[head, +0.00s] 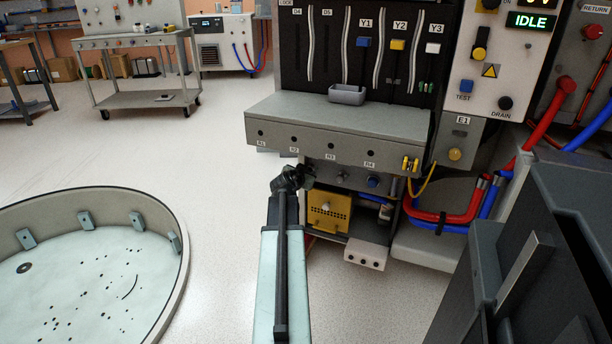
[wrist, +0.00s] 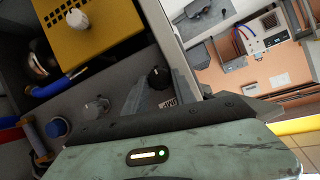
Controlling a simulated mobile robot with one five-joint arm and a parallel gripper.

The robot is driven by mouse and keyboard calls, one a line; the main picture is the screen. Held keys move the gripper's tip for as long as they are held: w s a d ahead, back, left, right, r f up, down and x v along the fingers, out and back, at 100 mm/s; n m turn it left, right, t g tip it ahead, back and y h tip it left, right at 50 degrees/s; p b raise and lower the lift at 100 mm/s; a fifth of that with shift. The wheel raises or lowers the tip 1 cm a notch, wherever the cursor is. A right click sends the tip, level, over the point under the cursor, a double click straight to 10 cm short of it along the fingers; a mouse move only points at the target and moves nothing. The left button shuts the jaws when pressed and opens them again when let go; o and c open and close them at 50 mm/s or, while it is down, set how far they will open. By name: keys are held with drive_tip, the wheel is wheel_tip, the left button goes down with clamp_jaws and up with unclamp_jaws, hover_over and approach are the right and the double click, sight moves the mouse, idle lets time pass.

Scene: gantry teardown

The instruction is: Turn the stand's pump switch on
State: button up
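The stand (head: 340,125) is at the middle right in the head view. On its lower panel, in the wrist view, is a round black knob (wrist: 159,77) with a small label (wrist: 167,103) too blurred to read; it seems to be the pump switch. My gripper (head: 293,178) is at the left end of this panel and hides most of the knob in the head view. In the wrist view my gripper (wrist: 160,85) is open, with one grey finger on each side of the knob. I cannot tell whether they touch it. The display (head: 531,20) reads IDLE.
A grey knob (head: 341,178) and a blue knob (head: 373,181) sit right of the gripper. Below is a yellow box (head: 328,210) with a white knob. Red and blue hoses (head: 450,217) run at the right. A round basin (head: 100,270) stands at left; the floor between is clear.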

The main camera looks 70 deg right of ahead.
drive_tip(key=shift+s, duration=0.1)
clamp_jaws()
drive_tip(key=shift+w+f+n+g+h+b, duration=0.15)
drive_tip(key=shift+n+g+h+b, duration=0.15)
drive_tip(key=shift+n+g+b, duration=1.45)
drive_tip(key=shift+w+f+n+g+h+b, duration=0.1)
drive_tip(key=shift+n+g+h+b, duration=0.5)
drive_tip(key=shift+n, duration=1.9)
drive_tip(key=shift+w+f+n+g+b, duration=0.1)
drive_tip(key=shift+f+n+g+b, duration=0.05)
drive_tip(key=shift+n+g+b, duration=1.7)
drive_tip(key=shift+n+p, duration=0.35)
drive_tip(key=shift+n, duration=0.05)
